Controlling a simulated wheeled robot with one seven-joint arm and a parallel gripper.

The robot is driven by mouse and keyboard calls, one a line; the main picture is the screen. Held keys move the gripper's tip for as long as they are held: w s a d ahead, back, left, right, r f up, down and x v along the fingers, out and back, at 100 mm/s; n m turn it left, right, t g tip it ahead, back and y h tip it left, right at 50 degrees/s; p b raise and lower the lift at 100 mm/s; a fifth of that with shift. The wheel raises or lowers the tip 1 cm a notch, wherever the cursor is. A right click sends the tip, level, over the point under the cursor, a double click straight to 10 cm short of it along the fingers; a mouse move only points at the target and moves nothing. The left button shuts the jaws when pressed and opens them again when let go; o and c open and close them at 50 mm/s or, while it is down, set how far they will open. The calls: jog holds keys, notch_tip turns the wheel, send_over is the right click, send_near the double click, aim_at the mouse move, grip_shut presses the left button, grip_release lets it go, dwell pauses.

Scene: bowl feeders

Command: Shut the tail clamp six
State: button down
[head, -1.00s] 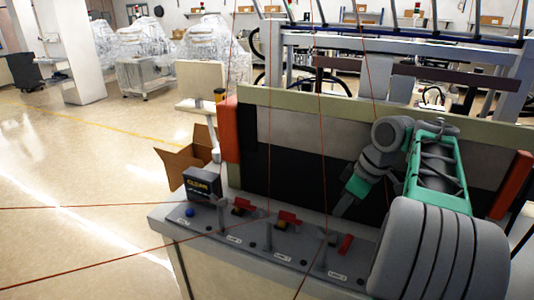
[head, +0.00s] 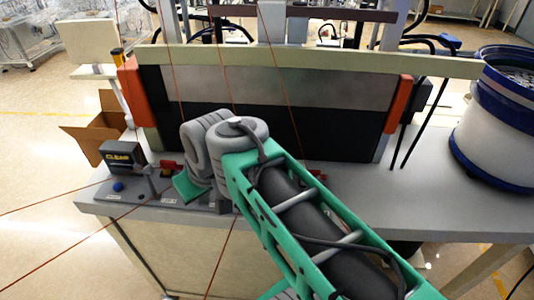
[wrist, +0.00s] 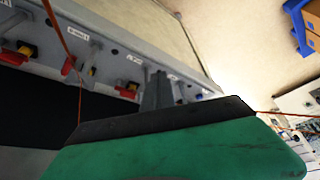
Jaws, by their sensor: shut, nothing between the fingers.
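Several toggle clamps with red parts line the grey panel (head: 95,197) on the bench front. In the head view, a red clamp (head: 168,165) shows left of my arm and another (head: 318,172) just right of it; those between are hidden. In the wrist view, a red and yellow clamp (wrist: 26,50), a red handle (wrist: 68,65) and a further red handle (wrist: 129,91) show. I cannot read the labels to tell which is six. My gripper (wrist: 157,88) is shut and empty, close to the panel; whether it touches a clamp is unclear. The arm hides its fingertips in the head view.
A dark box marked CLEAN (head: 121,157) and a blue button (head: 118,187) are at the panel's left end. A cardboard box (head: 98,128) is beyond. A white and blue bowl feeder (head: 497,130) stands right. The bench top right of my arm is largely clear.

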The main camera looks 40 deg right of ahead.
jog(key=w+d+n+g+y+b, duration=0.1)
jog(key=w+d+n+b, duration=0.3)
jog(key=d, duration=0.7)
jog(key=s+d+f+n+y+b, duration=0.1)
jog(key=s+d+f, duration=0.15)
jog(key=d, duration=0.65)
jog(key=s+d+f+n+b, duration=0.1)
jog(key=s+d+f, duration=0.15)
jog(key=d, duration=0.55)
jog(key=b+x, duration=0.3)
jog(key=x, duration=0.5)
jog(key=shift+w+a+f, duration=0.25)
